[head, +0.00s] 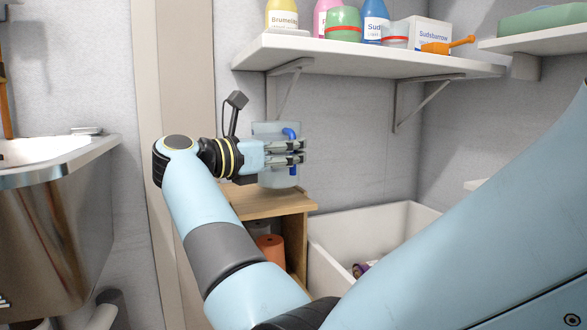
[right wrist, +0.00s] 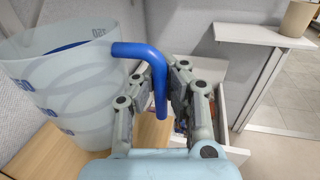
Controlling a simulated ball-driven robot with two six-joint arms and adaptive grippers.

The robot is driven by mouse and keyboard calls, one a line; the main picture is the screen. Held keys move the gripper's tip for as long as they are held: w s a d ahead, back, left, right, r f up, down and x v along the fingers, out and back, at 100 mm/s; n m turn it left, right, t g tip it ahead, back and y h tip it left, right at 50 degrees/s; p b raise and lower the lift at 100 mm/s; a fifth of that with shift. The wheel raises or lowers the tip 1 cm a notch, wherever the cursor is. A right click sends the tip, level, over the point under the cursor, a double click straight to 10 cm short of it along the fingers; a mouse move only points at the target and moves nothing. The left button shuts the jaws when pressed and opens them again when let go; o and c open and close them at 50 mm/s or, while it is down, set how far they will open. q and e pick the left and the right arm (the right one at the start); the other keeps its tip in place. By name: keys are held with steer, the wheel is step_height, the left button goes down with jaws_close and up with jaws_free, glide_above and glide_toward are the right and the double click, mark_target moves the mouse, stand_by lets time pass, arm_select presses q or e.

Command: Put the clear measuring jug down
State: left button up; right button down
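The clear measuring jug (head: 276,178) is translucent with blue markings and a blue handle (right wrist: 137,50). In the head view it is upright, partly hidden behind my right gripper (head: 302,153), over the back part of a small wooden stand (head: 262,203). My right gripper is shut on the jug's handle; in the right wrist view the handle passes between the two fingers (right wrist: 164,88) and the jug (right wrist: 60,85) is at left. I cannot tell whether its base touches the wood. My left gripper is not in view.
The front of the stand's top is bare. Orange items (head: 270,246) sit inside the stand. A white basin (head: 405,222) is to its right. Above, a wall shelf (head: 360,58) holds bottles and boxes. A metal-edged sink (head: 60,168) is at left.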

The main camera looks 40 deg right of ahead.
steer(key=shift+f, duration=1.1)
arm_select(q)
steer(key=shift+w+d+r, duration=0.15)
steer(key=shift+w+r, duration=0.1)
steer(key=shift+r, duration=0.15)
arm_select(e)
steer(key=shift+r, duration=0.15)
steer(key=c, duration=2)
jaws_free()
steer(key=shift+f+b, duration=0.2)
steer(key=shift+b, duration=0.1)
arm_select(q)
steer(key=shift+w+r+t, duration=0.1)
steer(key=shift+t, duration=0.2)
arm_select(e)
steer(key=o, duration=0.5)
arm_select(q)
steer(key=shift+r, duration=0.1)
arm_select(e)
steer(key=shift+r, duration=0.15)
